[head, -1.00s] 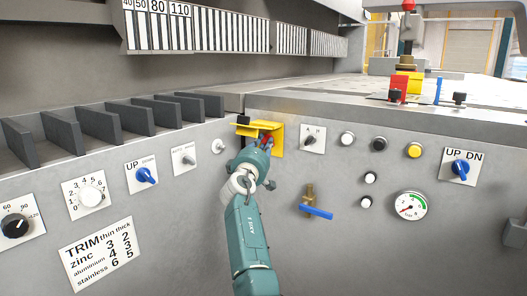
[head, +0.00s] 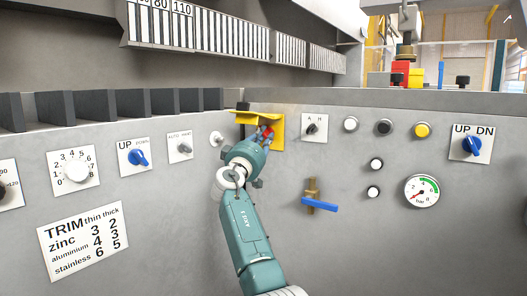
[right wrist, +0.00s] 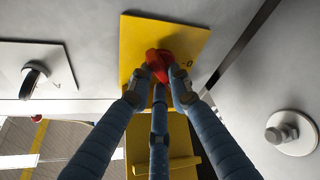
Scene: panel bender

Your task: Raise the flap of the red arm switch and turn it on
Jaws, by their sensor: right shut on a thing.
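The red arm switch (right wrist: 160,65) is a red knob on a yellow plate (right wrist: 140,35) with a "0" mark beside it. In the head view the yellow plate (head: 278,131) is on the grey panel, left of the A/H switch. The yellow flap (head: 243,117) stands out from the plate's top, raised clear of the knob; it also shows in the right wrist view (right wrist: 180,150). My right gripper (head: 265,138) is shut on the red knob, its fingers (right wrist: 164,80) on either side. The gripper partly hides the knob in the head view. My left gripper is not in view.
The A/H switch (head: 314,127) and several round buttons are to the right. A blue-handled valve (head: 319,205) and a gauge (head: 422,191) are below them. The auto/head switch (head: 181,148) and a small knob (head: 217,138) are to the left.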

